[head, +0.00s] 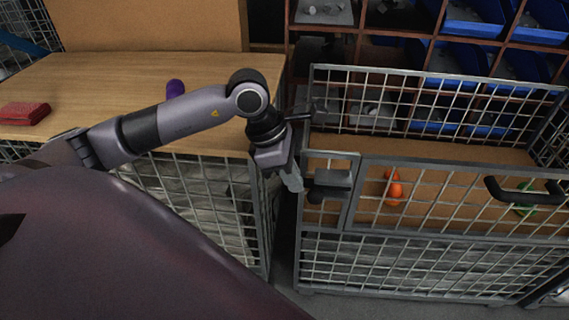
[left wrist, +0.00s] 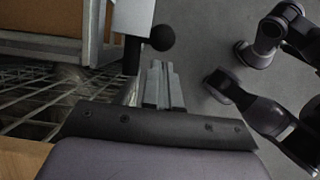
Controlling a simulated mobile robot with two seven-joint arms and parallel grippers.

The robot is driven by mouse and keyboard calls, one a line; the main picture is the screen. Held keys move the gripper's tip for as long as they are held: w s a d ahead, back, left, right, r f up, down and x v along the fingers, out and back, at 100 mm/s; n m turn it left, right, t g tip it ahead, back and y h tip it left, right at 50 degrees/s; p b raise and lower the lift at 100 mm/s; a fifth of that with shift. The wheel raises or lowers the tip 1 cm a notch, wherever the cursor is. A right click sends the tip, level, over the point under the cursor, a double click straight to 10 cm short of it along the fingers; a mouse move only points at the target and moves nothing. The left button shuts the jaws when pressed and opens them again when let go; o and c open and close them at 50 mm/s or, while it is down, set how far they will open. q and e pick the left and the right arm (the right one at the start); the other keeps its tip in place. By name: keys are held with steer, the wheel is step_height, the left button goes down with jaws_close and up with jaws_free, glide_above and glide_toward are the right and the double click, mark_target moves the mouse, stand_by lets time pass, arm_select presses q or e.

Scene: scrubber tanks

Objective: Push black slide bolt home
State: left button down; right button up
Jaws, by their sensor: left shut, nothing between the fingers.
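The black slide bolt (head: 316,194) sits at the left end of the wire cage's front gate, beside a grey metal plate (head: 334,178). Its round black knob (left wrist: 162,38) shows near the top of the left wrist view, beside a pale panel (left wrist: 133,17). My left gripper (head: 295,184) points down, just left of the bolt in the head view. Its fingers (left wrist: 158,68) are shut with nothing between them, just below the knob in the left wrist view. I cannot tell whether they touch it. My right gripper is not in view.
The wire cage gate has a black handle (head: 525,191) at its right. Inside are an orange cone-like object (head: 394,188) and a green object (head: 524,196). A wooden bench (head: 90,85) with a red box (head: 24,113) and a purple object (head: 175,88) stands at left.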

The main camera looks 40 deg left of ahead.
mark_target(313, 192)
arm_select(q)
steer(key=shift+x, duration=0.9)
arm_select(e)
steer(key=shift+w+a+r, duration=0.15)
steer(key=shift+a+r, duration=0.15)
arm_select(q)
steer(key=shift+w, duration=0.1)
steer(key=shift+w+d, duration=0.35)
steer(key=shift+d, duration=0.25)
steer(key=shift+w+d, duration=0.35)
steer(key=shift+d, duration=0.2)
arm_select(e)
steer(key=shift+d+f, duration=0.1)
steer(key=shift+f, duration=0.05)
arm_select(q)
steer(key=shift+r, duration=0.1)
